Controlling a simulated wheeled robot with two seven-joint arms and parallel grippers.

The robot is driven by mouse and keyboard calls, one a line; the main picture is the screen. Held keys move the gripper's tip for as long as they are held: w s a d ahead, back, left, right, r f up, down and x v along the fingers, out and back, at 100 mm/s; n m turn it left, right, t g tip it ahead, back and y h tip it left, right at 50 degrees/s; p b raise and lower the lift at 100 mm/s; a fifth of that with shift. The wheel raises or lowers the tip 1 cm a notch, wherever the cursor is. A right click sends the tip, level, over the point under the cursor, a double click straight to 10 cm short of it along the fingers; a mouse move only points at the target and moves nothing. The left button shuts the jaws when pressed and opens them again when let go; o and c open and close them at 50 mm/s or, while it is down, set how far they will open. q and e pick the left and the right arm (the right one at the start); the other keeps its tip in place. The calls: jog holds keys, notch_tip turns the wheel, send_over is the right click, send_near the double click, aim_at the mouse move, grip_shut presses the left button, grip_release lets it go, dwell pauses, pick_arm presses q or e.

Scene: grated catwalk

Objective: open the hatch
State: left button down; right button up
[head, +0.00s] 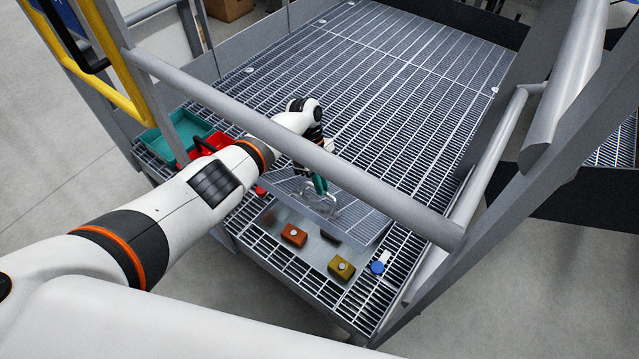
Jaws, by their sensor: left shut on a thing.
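The hatch (362,213) is a grated metal panel set in the catwalk floor. It looks tilted, with its near edge raised above a shallow, pale-bottomed recess (312,252). A light metal handle (332,210) stands on the panel near that edge. My left gripper (321,191) reaches in from the left and is shut on the handle. Part of the jaws and of the panel's far side is hidden by the arm and a grey rail. My right gripper is not in view.
An orange-red block (294,235) and a yellow-brown block (341,268) lie in the recess, with a dark piece behind. A blue-and-white item (379,266) is at its right. A grey rail (290,145) crosses before my arm. Teal (186,128) and red (205,147) bins stand left.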

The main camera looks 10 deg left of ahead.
pick_arm(q)
jog(key=shift+w+d, duration=0.15)
jog(key=c, duration=1.6)
grip_release()
jog(key=shift+f, duration=0.1)
jog(key=shift+o, duration=0.7)
jog(key=shift+w+d+f, duration=0.1)
jog(key=shift+w+f, duration=0.05)
jog(key=shift+w, duration=0.1)
jog(key=shift+s, duration=0.15)
jog(key=v, duration=1.2)
jog(key=shift+s, duration=0.1)
